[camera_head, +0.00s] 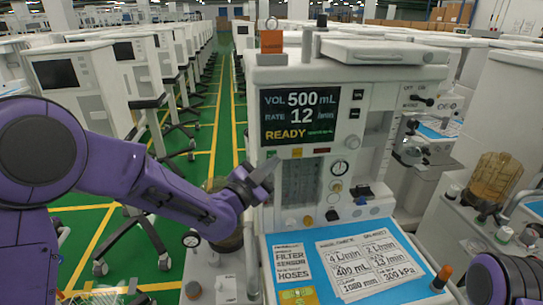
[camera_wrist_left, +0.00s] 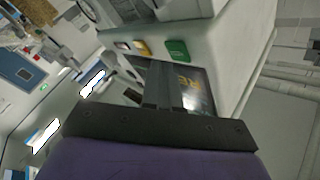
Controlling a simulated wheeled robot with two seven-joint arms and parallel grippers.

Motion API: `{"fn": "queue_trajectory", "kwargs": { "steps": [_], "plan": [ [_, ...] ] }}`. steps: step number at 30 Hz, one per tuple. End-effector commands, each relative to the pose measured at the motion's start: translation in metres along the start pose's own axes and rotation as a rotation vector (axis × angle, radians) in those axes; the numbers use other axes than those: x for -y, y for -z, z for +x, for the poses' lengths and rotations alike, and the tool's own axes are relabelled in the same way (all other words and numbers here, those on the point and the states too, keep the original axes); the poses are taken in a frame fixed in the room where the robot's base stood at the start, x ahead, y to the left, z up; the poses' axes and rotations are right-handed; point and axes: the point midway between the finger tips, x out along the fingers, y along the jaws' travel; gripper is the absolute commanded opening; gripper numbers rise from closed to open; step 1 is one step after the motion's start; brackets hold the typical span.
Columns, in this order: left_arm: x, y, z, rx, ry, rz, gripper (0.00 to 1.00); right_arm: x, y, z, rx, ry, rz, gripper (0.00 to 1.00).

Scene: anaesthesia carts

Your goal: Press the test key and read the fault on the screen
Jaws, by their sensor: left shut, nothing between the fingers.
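The cart's screen (camera_head: 300,115) reads VOL 500 mL, RATE 12 /min and READY in yellow, with small green text beside it. Below the screen are a green key (camera_head: 271,154), a yellow key (camera_head: 297,153) and a red key (camera_head: 322,151); their labels are too small to read. My left gripper (camera_head: 268,168) is shut and empty in front of the panel, just below the green key. In the left wrist view its fingers (camera_wrist_left: 160,66) point toward the green key (camera_wrist_left: 177,50) and yellow key (camera_wrist_left: 142,47). Contact cannot be seen. My right gripper is out of view.
A blue mat (camera_head: 410,285) with printed cards lies on the cart's worktop below. An orange block (camera_head: 271,41) stands on top. Rows of similar carts (camera_head: 70,75) stand left, beside a green aisle (camera_head: 215,130).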

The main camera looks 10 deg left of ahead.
Motion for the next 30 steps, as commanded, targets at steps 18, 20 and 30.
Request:
{"fn": "queue_trajectory", "kwargs": {
  "steps": [18, 20, 30],
  "plan": [
    [0.0039, -0.0042, 0.0054, 0.000, 0.000, 0.000, 0.00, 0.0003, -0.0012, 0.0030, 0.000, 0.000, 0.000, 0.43],
    [0.0042, -0.0046, 0.0059, 0.000, 0.000, 0.001, 0.00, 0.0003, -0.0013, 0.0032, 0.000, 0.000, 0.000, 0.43],
    [0.0066, -0.0065, 0.0090, 0.000, 0.000, 0.000, 0.00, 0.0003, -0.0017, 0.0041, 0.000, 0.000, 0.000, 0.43]
  ]
}}
